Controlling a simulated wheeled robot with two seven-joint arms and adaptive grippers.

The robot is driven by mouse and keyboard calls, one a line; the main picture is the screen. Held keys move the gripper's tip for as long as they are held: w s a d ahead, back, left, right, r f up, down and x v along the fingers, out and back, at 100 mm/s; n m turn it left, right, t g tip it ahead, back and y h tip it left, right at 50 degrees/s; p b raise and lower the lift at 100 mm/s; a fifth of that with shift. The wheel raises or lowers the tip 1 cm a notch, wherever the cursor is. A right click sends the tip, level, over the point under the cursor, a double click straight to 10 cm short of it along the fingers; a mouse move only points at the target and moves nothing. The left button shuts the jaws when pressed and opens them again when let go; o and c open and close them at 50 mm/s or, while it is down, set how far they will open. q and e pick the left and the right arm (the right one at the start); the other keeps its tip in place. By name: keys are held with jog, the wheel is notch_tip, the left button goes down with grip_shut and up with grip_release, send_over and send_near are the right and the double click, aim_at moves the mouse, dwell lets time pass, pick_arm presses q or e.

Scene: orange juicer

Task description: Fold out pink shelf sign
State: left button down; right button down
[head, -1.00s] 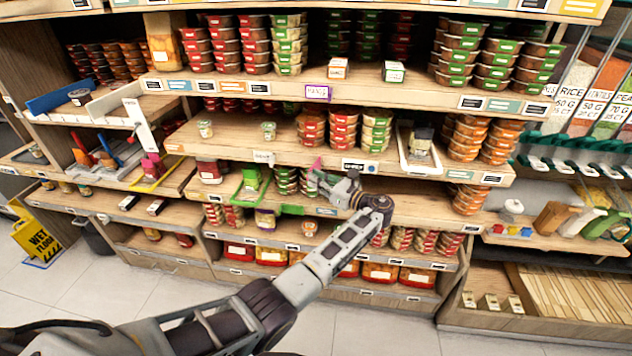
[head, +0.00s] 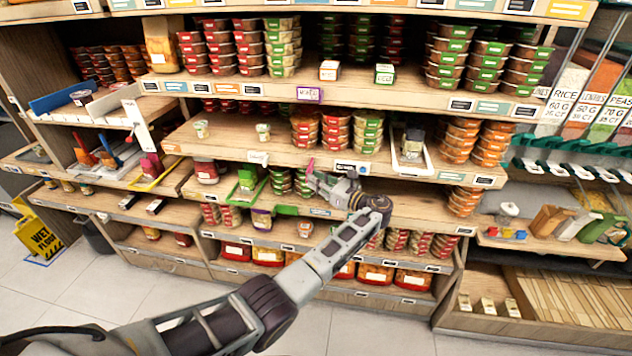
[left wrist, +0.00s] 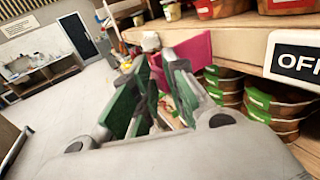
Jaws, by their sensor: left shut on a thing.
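The pink shelf sign (head: 310,168) is at the front edge of the middle shelf, left of a white label, and looks like a narrow strip in the head view. In the left wrist view the pink sign (left wrist: 190,58) is a flat panel standing out from the wooden shelf edge. My left gripper (head: 312,180) is at the sign; its green-padded fingers (left wrist: 152,66) are shut on the sign's near end, which they partly hide. My right gripper is in neither view.
A white offer label (head: 351,168) is on the shelf edge just right of the sign. Stacked tubs (head: 281,180) stand on the shelf below, near my gripper. A green tray (head: 247,186) sits to the left. The aisle floor (left wrist: 55,120) is open in the left wrist view.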

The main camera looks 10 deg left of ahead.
pick_arm(q)
jog(key=shift+w+r, duration=0.35)
jog(key=shift+r, duration=0.2)
jog(key=c, duration=1.7)
grip_release()
jog(key=shift+c, duration=0.2)
jog(key=shift+o, duration=0.7)
jog(key=shift+w+f, duration=0.15)
jog(key=shift+w, duration=0.05)
jog(key=shift+f, duration=0.15)
jog(key=shift+s+f, duration=0.1)
notch_tip(320, 180, up, 10)
